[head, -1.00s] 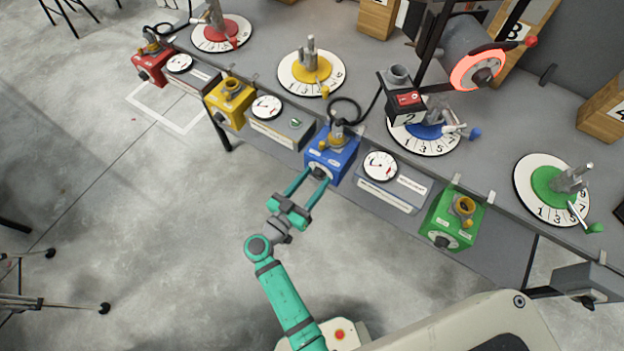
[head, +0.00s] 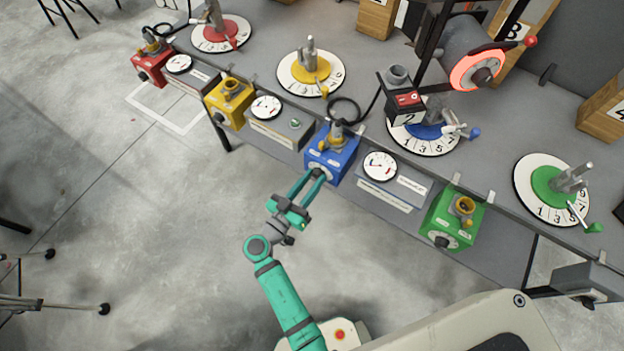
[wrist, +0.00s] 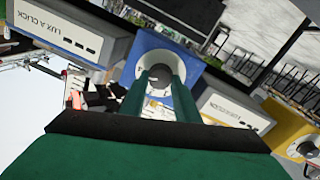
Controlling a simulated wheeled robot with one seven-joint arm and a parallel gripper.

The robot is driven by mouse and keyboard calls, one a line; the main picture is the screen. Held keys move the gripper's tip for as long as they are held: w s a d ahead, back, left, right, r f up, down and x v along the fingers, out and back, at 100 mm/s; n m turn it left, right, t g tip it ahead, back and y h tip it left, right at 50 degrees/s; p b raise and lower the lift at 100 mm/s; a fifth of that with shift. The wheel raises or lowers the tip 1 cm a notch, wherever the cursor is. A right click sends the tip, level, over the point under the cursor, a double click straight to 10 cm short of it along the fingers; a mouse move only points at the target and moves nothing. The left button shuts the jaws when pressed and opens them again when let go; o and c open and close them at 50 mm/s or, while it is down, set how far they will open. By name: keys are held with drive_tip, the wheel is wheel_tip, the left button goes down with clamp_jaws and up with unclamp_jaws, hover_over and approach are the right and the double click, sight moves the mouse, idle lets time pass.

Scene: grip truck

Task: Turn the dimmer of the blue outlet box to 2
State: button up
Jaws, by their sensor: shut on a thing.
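The blue outlet box (head: 331,155) hangs on the front edge of the grey bench in the head view, with a plug and black cable on its top. It also shows in the wrist view (wrist: 136,42). Its dimmer (wrist: 160,76) is a dark round knob on a white dial, seen end-on in the wrist view. My gripper (head: 319,175) reaches up to the box's front face, its two green fingers shut on the dimmer knob. The fingers look rolled from level. The fingertips (wrist: 160,76) hide the knob's sides, and I cannot read its number.
A meter box (head: 393,182) with a round white gauge stands right of the blue box. A yellow box (head: 228,103), a red box (head: 149,66) and a green box (head: 451,222) hang along the same edge. The floor before the bench is clear.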

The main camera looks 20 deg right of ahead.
drive_tip(key=n, duration=0.4)
drive_tip(key=shift+w, duration=0.15)
drive_tip(key=n, duration=0.3)
drive_tip(key=shift+f, duration=0.1)
drive_tip(key=n, duration=0.7)
drive_tip(key=shift+f+t, duration=0.1)
drive_tip(key=shift+t, duration=0.3)
drive_tip(key=shift+n, duration=0.3)
drive_tip(key=o, duration=1)
drive_tip(key=shift+o, duration=0.2)
